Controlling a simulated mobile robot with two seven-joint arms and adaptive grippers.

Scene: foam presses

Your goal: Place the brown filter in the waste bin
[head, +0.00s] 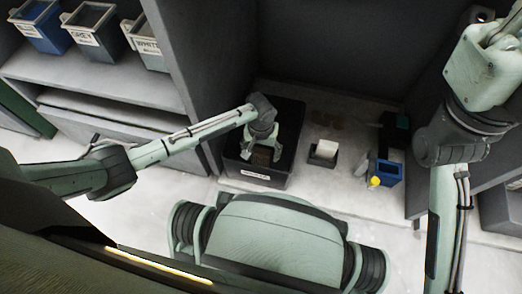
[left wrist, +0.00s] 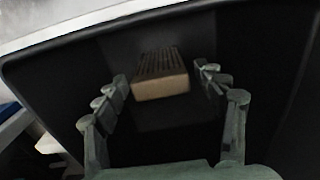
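The brown filter (left wrist: 160,88), a tan block with a dark slotted top, shows inside the bin's dark walls in the left wrist view. The left gripper's fingers (left wrist: 163,82) are spread to either side of it, with a gap on both sides. In the head view the filter (head: 262,158) is a small brownish patch between the fingers.
Labelled bins (head: 95,32) sit on the upper left shelf. A dark partition (head: 205,85) rises left of the waste bin.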

